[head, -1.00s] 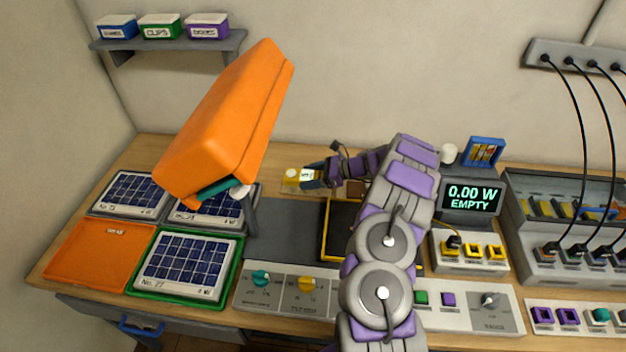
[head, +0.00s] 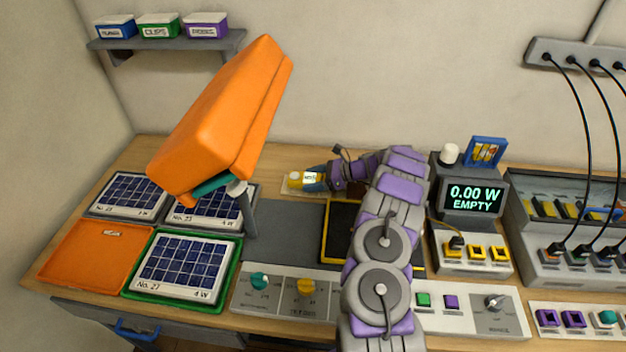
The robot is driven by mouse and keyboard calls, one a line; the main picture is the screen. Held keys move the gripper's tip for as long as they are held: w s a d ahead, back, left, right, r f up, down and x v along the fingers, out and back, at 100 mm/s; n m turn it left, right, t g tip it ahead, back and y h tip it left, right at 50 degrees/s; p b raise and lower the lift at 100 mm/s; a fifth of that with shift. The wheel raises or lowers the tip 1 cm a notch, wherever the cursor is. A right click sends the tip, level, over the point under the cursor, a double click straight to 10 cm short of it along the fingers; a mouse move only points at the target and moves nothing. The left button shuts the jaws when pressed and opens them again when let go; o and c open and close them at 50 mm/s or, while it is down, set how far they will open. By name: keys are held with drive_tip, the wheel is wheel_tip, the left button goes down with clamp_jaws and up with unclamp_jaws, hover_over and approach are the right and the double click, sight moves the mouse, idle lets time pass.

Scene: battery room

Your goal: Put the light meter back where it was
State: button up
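The light meter (head: 296,177) is a small yellow block with a white dome and a small pale display. It is at the back of the bench, left of my gripper. My gripper (head: 314,179) has dark blue fingers that reach in from the right and appear closed around the meter's right end. A pale, flat holder (head: 290,190) shows under and beside the meter. I cannot tell whether the meter rests on it or is slightly above it.
A large orange lamp hood (head: 215,125) on a grey post overhangs the left bench. Solar panels (head: 186,268) and an empty orange tray (head: 70,262) lie below it. A grey mat (head: 283,230) and a yellow-edged black frame (head: 341,225) are nearby.

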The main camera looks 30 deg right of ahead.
drive_tip(key=o, duration=0.4)
drive_tip(key=shift+c, duration=0.2)
drive_tip(key=shift+s+d+r, duration=0.1)
drive_tip(key=p+v, duration=0.2)
drive_tip(key=v, duration=0.9)
drive_tip(key=shift+s+d+r, duration=0.15)
drive_tip(key=shift+s+d, duration=0.05)
drive_tip(key=shift+d, duration=0.1)
drive_tip(key=shift+p, duration=0.3)
